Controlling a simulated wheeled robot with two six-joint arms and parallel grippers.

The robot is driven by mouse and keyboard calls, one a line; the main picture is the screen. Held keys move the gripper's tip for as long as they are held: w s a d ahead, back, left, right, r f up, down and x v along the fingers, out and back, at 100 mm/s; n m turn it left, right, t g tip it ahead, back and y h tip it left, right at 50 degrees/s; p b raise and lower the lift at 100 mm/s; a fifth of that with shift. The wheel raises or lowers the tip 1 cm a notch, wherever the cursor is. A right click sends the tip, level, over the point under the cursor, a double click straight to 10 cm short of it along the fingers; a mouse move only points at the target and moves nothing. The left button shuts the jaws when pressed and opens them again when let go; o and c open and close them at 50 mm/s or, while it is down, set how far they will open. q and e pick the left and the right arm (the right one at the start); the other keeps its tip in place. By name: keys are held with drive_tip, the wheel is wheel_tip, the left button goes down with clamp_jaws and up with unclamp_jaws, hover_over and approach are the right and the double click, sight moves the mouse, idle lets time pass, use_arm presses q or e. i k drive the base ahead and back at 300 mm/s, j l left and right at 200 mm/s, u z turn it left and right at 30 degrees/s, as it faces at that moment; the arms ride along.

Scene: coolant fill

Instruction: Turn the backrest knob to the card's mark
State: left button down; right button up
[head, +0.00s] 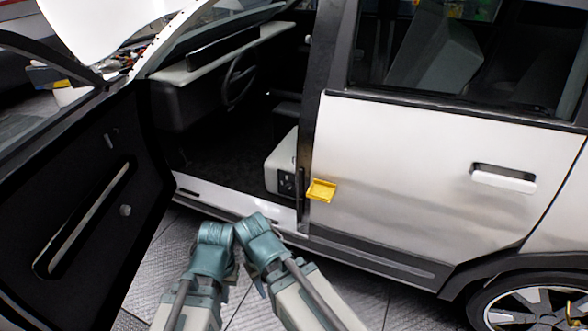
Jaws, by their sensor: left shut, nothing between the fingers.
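Through the open front door I see the pale side of the front seat base (279,160). A small dark panel (286,183) with tiny light details is on it; I cannot make out the backrest knob or its angle. The backrest is hidden behind the door pillar. A yellow holder (321,190) sits at the front edge of the rear door; no card or mark can be read on it. My left gripper (234,268) is low in front of the sill, shut and empty, largely hidden by my arm links. My right arm shows beside it, but its gripper is hidden.
The sill (235,206) and closed rear door (430,190) border the opening. The footwell (225,150) is clear.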

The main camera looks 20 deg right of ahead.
sight(289, 186)
drive_tip(key=z, duration=4.65)
drive_tip(key=u, duration=0.4)
drive_tip(key=k+j+u, duration=0.1)
drive_tip(key=u, duration=0.35)
drive_tip(key=k+j+u, duration=0.2)
drive_tip(key=u, duration=0.3)
drive_tip(key=k+j+u, duration=0.1)
drive_tip(key=j+u, duration=0.15)
drive_tip(key=u, duration=0.2)
drive_tip(key=k+j+u, duration=0.2)
drive_tip(key=j, duration=0.4)
drive_tip(key=j+u, duration=0.15)
drive_tip(key=j, duration=0.5)
drive_tip(key=k+j+u, duration=0.2)
drive_tip(key=j, duration=0.45)
drive_tip(key=i, duration=0.1)
